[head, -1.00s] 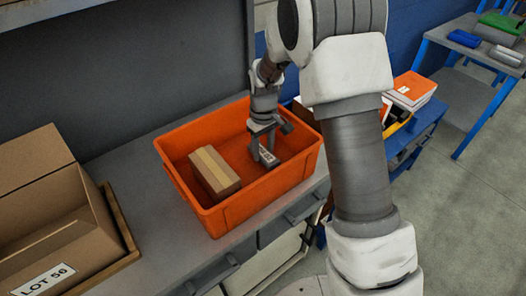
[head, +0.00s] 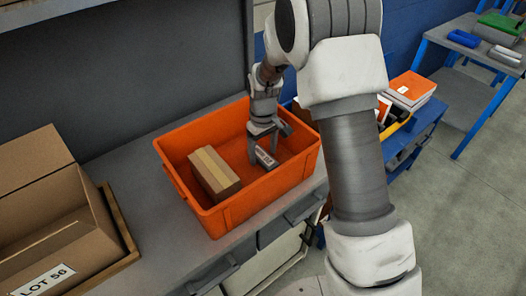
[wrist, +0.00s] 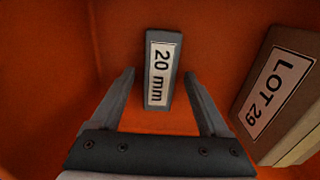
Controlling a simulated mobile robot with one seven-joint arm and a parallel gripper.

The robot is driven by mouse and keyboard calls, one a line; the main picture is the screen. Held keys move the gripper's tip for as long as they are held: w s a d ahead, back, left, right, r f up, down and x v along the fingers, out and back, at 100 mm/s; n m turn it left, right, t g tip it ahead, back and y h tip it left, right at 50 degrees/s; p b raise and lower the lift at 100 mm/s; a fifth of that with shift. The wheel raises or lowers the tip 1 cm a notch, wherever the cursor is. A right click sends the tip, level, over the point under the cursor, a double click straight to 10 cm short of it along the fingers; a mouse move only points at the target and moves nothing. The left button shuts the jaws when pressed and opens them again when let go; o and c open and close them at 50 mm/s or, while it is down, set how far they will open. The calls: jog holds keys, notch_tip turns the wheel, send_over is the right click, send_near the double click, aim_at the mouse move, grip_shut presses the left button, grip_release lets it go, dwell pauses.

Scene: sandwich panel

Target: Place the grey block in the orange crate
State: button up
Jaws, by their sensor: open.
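The grey block (wrist: 175,95), with a white "20 mm" label, lies inside the orange crate (head: 240,213), on the right part of its floor as far as I can see. The block also shows in the head view (head: 265,158), partly behind a finger. My gripper (head: 270,147) is inside the crate, over the block. In the wrist view its fingers (wrist: 159,74) are spread, one on each side of the block, with a visible gap on both sides.
A brown "LOT 29" box (wrist: 275,90) lies in the crate left of the block in the head view (head: 214,172). An open "LOT 56" carton (head: 50,215) stands at left in a wooden tray (head: 120,225). The crate walls rise close around my gripper.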

aim_at(263, 156)
notch_tip(263, 156, up, 12)
jog(key=s+d+r+m+t, duration=0.3)
jog(key=s+d+r, duration=0.3)
jog(key=s+r, duration=0.5)
jog(key=s+d+r+m+t, duration=0.1)
jog(key=s+d+m, duration=0.1)
jog(key=s, duration=0.5)
jog(key=s+d+r+m+t, duration=0.1)
jog(key=s, duration=0.6)
jog(key=shift+s+d+r+m+t, duration=0.25)
jog(key=shift+d+r+m+t, duration=0.05)
jog(key=shift+d+r+m, duration=0.1)
jog(key=c, duration=0.4)
jog(key=shift+d, duration=0.1)
jog(key=shift+c, duration=0.3)
